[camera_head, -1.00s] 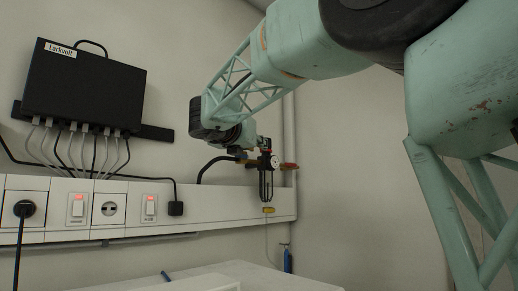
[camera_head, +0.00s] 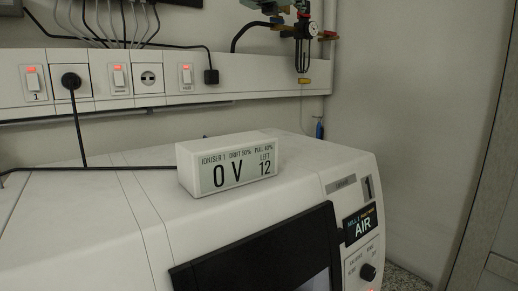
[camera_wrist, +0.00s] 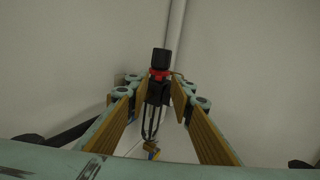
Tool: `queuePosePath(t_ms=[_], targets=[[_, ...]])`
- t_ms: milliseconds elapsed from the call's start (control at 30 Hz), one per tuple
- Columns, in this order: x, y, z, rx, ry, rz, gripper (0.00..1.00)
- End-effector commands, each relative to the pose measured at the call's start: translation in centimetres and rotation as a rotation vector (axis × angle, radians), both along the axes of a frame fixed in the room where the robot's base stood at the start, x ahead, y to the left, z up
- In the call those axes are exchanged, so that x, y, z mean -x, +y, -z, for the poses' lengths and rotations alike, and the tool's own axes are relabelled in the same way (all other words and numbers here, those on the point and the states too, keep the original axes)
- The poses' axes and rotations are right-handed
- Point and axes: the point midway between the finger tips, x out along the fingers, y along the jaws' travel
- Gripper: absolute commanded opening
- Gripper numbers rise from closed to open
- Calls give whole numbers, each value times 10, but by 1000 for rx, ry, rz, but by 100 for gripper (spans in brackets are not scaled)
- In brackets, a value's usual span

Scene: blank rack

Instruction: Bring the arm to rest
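My gripper (camera_wrist: 155,92) is seen from behind in the wrist view, with teal linkages and two long gold-brown pads. The pads stand apart, one on each side, and look open. A black fitting with a red collar (camera_wrist: 159,73) shows between their far ends; whether the pads touch it cannot be told.
A white wall trunking (camera_head: 250,75) with sockets and red-lit switches runs behind. Below stands a white machine (camera_head: 110,215) with a dark window, and a white display box (camera_head: 228,163) reading 0 V sits on it. A blue bottle (camera_head: 319,128) is near the corner.

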Motion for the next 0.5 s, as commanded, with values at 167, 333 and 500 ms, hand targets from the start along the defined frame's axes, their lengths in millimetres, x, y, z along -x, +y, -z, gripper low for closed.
queuePosePath(t_ms=[167, 333, 500], targets=[[5, -5, -11, 89, 12, -36, 22], [16, -5, -22, 269, 44, -110, 22], [34, -1, -26, 506, 93, -203, 22]])
